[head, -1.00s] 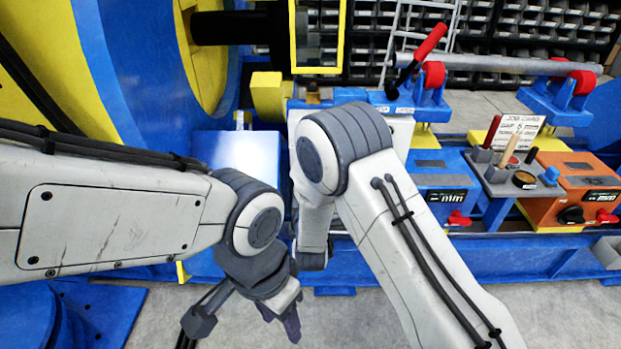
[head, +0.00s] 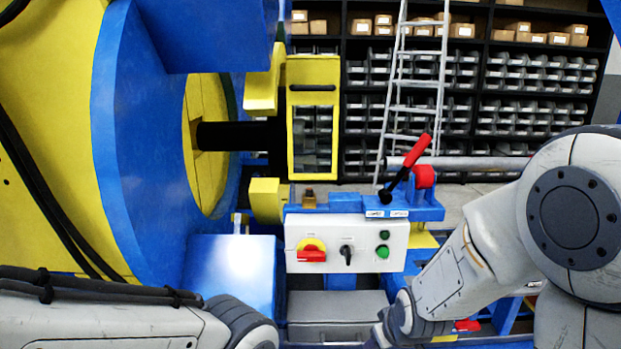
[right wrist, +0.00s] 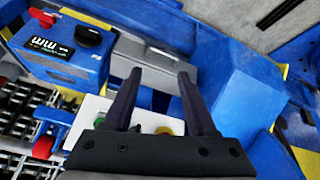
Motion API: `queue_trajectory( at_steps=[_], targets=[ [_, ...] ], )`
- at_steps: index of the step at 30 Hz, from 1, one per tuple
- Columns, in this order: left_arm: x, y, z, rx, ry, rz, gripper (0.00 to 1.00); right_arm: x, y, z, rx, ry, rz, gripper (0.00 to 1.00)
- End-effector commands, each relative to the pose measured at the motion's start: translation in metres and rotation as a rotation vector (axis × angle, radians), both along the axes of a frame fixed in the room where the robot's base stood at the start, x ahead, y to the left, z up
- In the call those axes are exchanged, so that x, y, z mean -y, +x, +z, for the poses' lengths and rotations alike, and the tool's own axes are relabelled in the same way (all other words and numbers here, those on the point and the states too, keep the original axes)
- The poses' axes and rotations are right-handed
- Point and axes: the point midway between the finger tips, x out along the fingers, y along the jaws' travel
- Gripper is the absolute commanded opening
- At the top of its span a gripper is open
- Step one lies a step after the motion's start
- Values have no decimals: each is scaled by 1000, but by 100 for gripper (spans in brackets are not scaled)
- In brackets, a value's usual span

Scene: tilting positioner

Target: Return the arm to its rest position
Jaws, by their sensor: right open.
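My right arm (head: 480,260) comes in from the right in the head view, bent down towards the bottom centre. Its gripper fingers show in the right wrist view (right wrist: 158,78), spread apart with nothing between them. Behind them is the white control panel (right wrist: 90,104), partly hidden by the gripper. In the head view the panel (head: 328,233) shows a red and yellow switch, a black knob and two green buttons. My left arm (head: 110,325) lies along the bottom left edge. Its gripper is out of the picture.
The blue and yellow positioner (head: 135,130) fills the left. A clamp with a red handle (head: 408,160) stands right of the panel's top. A grey box (head: 335,308) sits below the panel. Shelves (head: 500,70) and a ladder (head: 392,125) stand behind. A blue mm unit (right wrist: 60,45) shows in the wrist view.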

Motion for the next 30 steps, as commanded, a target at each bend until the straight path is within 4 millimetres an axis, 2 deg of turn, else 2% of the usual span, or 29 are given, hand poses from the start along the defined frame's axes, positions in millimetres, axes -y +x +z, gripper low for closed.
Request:
queue_trajectory(
  at_steps=[6, 12, 20, 30],
  targets=[
    [0, 0, 0, 0, 0, 0, 50, 25, -52, 4, -162, 52, -179, 57],
    [0, 0, 0, 0, 0, 0, 50, 41, -97, 8, -287, 67, -322, 57],
    [0, 0, 0, 0, 0, 0, 50, -8, -117, 23, -329, 47, -153, 57],
    [0, 0, 0, 0, 0, 0, 50, -62, -165, 44, -399, 10, 76, 57]
  ],
)
